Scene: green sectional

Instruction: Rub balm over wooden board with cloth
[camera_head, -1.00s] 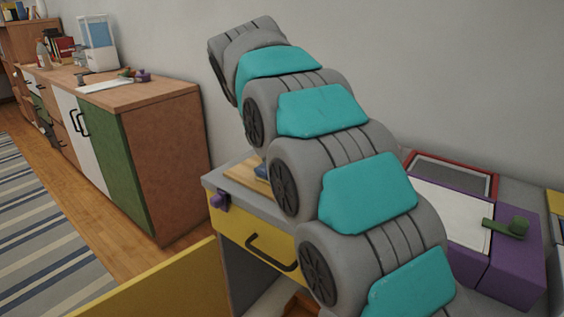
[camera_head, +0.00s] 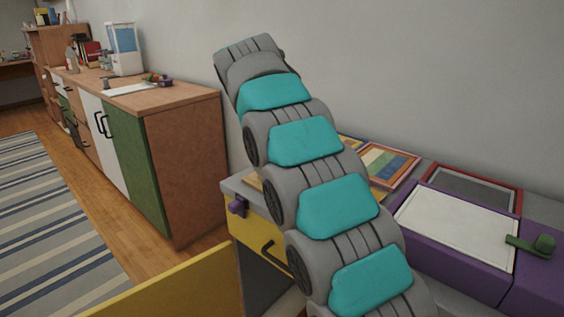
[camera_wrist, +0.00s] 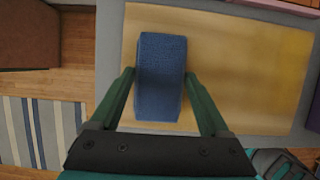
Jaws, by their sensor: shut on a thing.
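A folded blue cloth (camera_wrist: 160,50) sits between the two green fingers of my gripper (camera_wrist: 159,76) in the wrist view. The fingers are shut on its sides. The cloth is over the left part of the wooden board (camera_wrist: 235,75), a pale rectangle; whether it presses on the wood is hard to tell. The board is paler on the left and yellower on the right. In the head view my arm hides the gripper and cloth, and only a sliver of the board (camera_head: 256,183) shows. I cannot make out a balm container.
The board lies on a grey counter (camera_wrist: 110,45) close to its left edge. A yellow door (camera_head: 170,285) stands open below. A purple unit with a white panel (camera_head: 455,228), a green handle (camera_head: 530,244) and picture frames (camera_head: 385,165) are to the right.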

